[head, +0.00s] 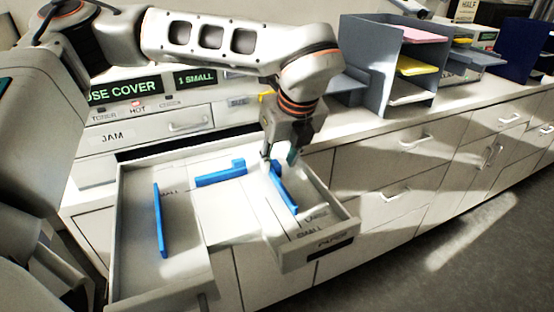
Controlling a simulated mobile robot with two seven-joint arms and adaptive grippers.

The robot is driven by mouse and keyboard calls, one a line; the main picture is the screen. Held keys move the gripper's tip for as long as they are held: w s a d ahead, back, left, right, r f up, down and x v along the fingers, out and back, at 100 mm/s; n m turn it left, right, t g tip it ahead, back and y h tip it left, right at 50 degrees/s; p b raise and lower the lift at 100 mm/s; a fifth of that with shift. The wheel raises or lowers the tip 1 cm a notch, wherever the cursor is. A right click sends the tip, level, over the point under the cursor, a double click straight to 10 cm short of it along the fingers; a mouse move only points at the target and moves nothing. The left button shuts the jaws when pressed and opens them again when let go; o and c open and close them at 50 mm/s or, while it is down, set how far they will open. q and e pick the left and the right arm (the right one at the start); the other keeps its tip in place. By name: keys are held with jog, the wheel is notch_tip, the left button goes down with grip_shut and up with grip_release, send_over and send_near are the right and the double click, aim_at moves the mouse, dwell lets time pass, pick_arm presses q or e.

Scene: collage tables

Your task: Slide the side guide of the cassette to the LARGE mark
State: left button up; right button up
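The cassette (235,200) is a pale pulled-out tray with blue guides in it. One long blue guide (160,220) stands at the left, and a short blue guide (220,173) lies toward the back. Another blue guide (286,191) slants at the right side. A LARGE mark (316,217) is printed right of that guide, near the front, with a SMALL mark (308,232) close by. My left gripper (279,159) points down at the back end of the right guide. Its fingers look apart, one on each side of that end; contact is unclear. My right gripper is not in view.
The machine's panel (140,92) with labels and a JAM drawer (130,137) stands behind the cassette. A grey paper sorter (375,65) stands on the counter (450,95) at the back right. Cabinet fronts (380,200) lie right of the cassette.

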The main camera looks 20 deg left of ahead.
pick_arm(q)
jog(key=shift+s+a, duration=0.1)
dwell(0.5)
jog(key=v, duration=1.2)
jog(key=shift+f, duration=0.1)
